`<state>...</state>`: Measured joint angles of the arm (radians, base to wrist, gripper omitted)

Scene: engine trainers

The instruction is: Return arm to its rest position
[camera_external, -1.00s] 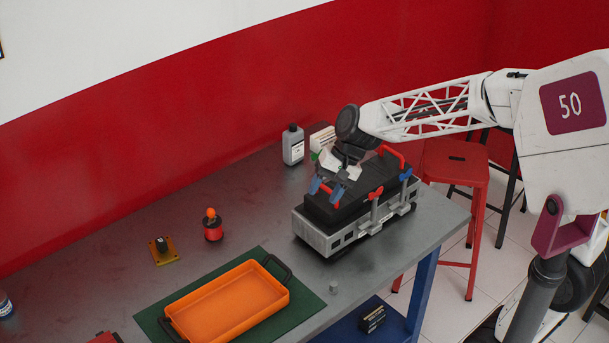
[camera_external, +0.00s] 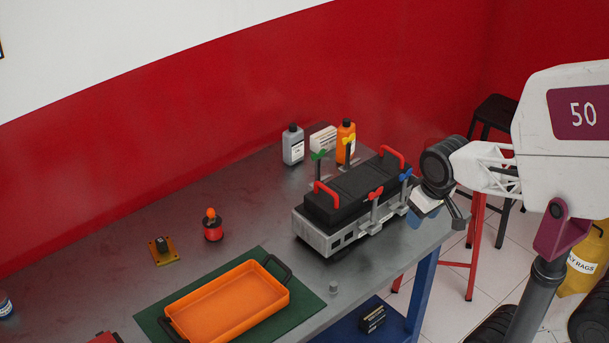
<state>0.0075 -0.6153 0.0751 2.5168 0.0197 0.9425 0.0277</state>
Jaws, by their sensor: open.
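My gripper (camera_external: 437,218) is at the right edge of the workbench, just right of the engine trainer. It hangs below the dark round wrist joint, open, with nothing seen between its fingers. The engine trainer (camera_external: 325,238) is a grey block with a black cover (camera_external: 345,190) on top. The cover has two red handles (camera_external: 392,157). Red (camera_external: 375,205), blue (camera_external: 405,182), green (camera_external: 319,157) and yellow (camera_external: 348,143) clamps stand along its sides. My arm is folded back toward its base at the right.
An orange tray (camera_external: 172,322) lies on a green mat (camera_external: 311,304) at the front. A grey bottle (camera_external: 293,147), an orange bottle (camera_external: 346,130) and a white box (camera_external: 323,138) stand behind the trainer. A red stool (camera_external: 476,235) and a yellow rag bin (camera_external: 581,265) are at the right.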

